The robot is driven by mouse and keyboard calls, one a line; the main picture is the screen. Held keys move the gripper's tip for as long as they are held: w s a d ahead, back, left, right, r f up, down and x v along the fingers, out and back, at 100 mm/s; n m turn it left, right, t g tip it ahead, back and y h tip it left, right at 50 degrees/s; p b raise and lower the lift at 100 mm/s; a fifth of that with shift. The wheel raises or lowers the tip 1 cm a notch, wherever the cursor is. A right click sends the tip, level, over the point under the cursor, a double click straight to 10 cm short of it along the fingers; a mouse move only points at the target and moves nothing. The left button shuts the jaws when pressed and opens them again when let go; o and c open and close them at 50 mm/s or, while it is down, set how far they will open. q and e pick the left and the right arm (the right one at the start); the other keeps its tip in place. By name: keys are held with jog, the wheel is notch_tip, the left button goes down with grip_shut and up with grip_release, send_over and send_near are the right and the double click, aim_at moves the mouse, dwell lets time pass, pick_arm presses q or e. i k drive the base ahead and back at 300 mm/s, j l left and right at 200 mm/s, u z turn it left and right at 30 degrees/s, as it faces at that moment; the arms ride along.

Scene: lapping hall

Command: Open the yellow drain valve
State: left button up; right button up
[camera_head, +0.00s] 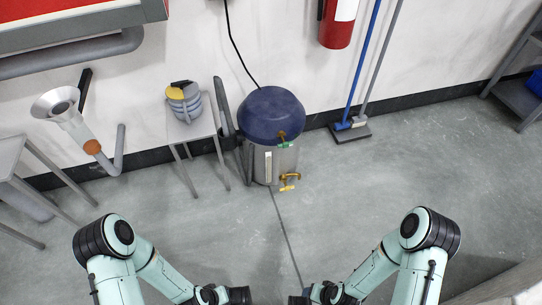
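The yellow drain valve (290,177) is low on the front of a metal tank (262,165) with a dark blue domed top (271,115). A second, green-handled tap (284,144) is higher on the tank, under the dome. My two arms reach in from the bottom left and bottom right. Their dark wrists meet the bottom edge near the middle, well short of the valve. The fingers of both grippers are out of frame.
A small table (188,130) with a stack of grey rings stands left of the tank. A funnel on a pipe (70,115) is farther left. A broom (350,128) and a fire extinguisher (338,22) are to the right. The floor (235,230) before the tank is clear.

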aim_at(286, 188)
jog(key=u, duration=0.35)
jog(key=i+l+u, duration=0.1)
jog(key=u, duration=0.3)
jog(key=l+u, duration=0.25)
jog(key=u, duration=0.2)
jog(key=l+u, duration=0.2)
jog(key=u, duration=0.2)
jog(key=l+u, duration=0.5)
jog(key=l, duration=1.1)
jog(key=k+l, duration=0.1)
jog(key=l, duration=0.4)
jog(key=u, duration=0.05)
